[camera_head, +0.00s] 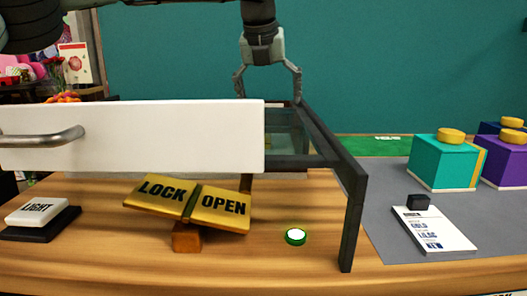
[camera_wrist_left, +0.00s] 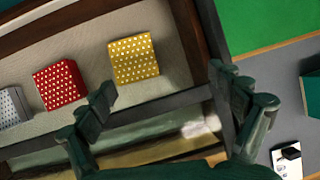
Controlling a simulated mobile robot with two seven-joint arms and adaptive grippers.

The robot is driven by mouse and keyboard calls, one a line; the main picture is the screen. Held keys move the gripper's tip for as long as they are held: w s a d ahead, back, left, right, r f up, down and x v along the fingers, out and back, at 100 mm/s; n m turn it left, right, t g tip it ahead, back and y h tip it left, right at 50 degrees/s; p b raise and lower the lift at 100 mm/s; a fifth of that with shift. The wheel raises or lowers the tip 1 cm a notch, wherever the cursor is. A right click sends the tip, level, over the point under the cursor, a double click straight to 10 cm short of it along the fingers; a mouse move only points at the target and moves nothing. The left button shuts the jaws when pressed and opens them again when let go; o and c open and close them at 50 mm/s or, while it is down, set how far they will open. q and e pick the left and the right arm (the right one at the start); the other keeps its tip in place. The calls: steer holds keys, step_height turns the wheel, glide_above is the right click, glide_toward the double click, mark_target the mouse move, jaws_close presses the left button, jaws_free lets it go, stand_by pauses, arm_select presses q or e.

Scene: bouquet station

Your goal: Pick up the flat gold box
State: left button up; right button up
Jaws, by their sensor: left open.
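The flat gold box (camera_wrist_left: 135,60) with white dots lies inside an open drawer in the left wrist view. In the head view the drawer's white front (camera_head: 190,150) seems to hide it. My left gripper (camera_head: 268,98) points down over the right end of the drawer, with its fingers spread apart and nothing between them. In the left wrist view, my left gripper's fingers (camera_wrist_left: 163,88) show at either side, near the drawer's wall, and the gold box lies beyond them, apart from both. My right gripper is not in view.
A red dotted box (camera_wrist_left: 59,86) and a silver one (camera_wrist_left: 13,107) lie beside the gold box. A dark frame (camera_head: 352,200) stands at the drawer's right. A tilted LOCK/OPEN rocker (camera_head: 190,201), a LIGHT switch (camera_head: 38,212) and a green-rimmed button (camera_head: 295,237) are in front. A teal gift box (camera_head: 440,165) stands right.

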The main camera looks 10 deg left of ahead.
arm_select(q)
steer(key=shift+g+y, duration=0.4)
steer(key=shift+y, duration=0.1)
steer(key=a+f, duration=0.3)
steer(key=shift+w+a, duration=0.2)
steer(key=shift+a, duration=0.1)
steer(key=p+x, duration=0.1)
steer(key=x, duration=0.5)
steer(key=shift+w+a+p, duration=0.2)
steer(key=shift+w+p, duration=0.15)
steer(key=shift+w, duration=0.1)
steer(key=shift+w+f, duration=0.15)
steer(key=shift+f, duration=0.15)
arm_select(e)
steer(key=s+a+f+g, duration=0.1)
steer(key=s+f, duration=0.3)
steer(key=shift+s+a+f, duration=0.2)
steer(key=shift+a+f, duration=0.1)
arm_select(q)
steer(key=c, duration=1.3)
steer(key=shift+r, duration=0.1)
steer(key=shift+c, duration=0.2)
